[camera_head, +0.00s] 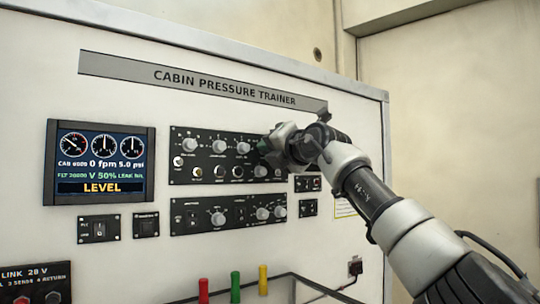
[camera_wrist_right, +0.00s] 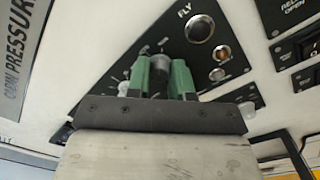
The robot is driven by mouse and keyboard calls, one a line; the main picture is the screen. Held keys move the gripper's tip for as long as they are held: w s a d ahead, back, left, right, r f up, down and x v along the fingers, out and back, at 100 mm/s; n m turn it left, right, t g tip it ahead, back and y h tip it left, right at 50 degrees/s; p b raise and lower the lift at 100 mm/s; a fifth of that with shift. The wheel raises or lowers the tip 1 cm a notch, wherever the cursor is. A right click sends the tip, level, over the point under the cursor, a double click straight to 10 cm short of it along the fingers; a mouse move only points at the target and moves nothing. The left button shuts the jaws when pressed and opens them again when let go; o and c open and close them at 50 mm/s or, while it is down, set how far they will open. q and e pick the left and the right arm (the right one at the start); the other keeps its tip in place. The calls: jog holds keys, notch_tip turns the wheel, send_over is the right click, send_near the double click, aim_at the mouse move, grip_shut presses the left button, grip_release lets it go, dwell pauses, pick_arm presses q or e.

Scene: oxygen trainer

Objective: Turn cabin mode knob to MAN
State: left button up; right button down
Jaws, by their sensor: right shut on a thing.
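My right gripper (camera_head: 268,147) is at the right end of the upper black control panel (camera_head: 225,160). The display (camera_head: 101,162) reads "LEVEL". My left gripper is not in view.
A lower black panel (camera_head: 230,213) with knobs sits close below. Red, green (camera_head: 235,287) and yellow posts stand at the bottom. In the wrist view, a round button (camera_wrist_right: 199,29) sits near the fingers.

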jog(key=shift+m, duration=1.2)
jog(key=shift+b, duration=0.3)
jog(key=c, duration=1)
grip_release()
jog(key=b+v, duration=1.1)
jog(key=shift+b, duration=0.3)
